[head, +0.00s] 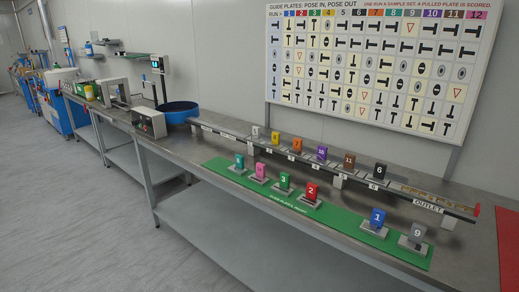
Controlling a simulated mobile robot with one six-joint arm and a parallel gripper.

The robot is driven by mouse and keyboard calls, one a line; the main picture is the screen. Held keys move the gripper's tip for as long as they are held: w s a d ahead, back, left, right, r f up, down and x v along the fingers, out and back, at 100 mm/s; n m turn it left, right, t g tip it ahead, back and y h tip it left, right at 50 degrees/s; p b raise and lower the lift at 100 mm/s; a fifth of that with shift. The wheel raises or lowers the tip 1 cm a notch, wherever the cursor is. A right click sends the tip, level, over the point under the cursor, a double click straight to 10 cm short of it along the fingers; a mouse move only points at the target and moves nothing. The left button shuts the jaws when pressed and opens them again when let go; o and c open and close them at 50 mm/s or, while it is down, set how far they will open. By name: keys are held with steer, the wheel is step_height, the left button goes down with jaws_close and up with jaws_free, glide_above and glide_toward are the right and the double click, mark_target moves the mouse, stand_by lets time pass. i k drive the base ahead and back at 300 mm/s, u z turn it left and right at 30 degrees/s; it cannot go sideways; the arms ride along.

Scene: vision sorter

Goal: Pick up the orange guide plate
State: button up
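The orange guide plate (297,145), marked 7, stands upright at the rail along the back of the long metal bench. It sits between a yellow plate (275,139) on its left and a purple plate (322,153) marked 10 on its right, with gaps to both. Its lower edge and seat are too small to make out. My gripper is not in view.
A brown plate (349,160) and a black plate (380,170) stand farther right along the rail (412,196). In front, a green mat (340,220) holds several numbered plates, including red (311,191) and blue (377,218), with a bare stretch between them. A blue bowl (179,112) stands left.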

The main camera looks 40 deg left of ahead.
mark_target(296, 151)
steer(key=u, duration=0.45)
steer(key=k, duration=0.3)
steer(key=u, duration=1.85)
steer(key=k, duration=0.65)
steer(key=z, duration=0.4)
steer(key=i, duration=1.3)
steer(key=z, duration=0.05)
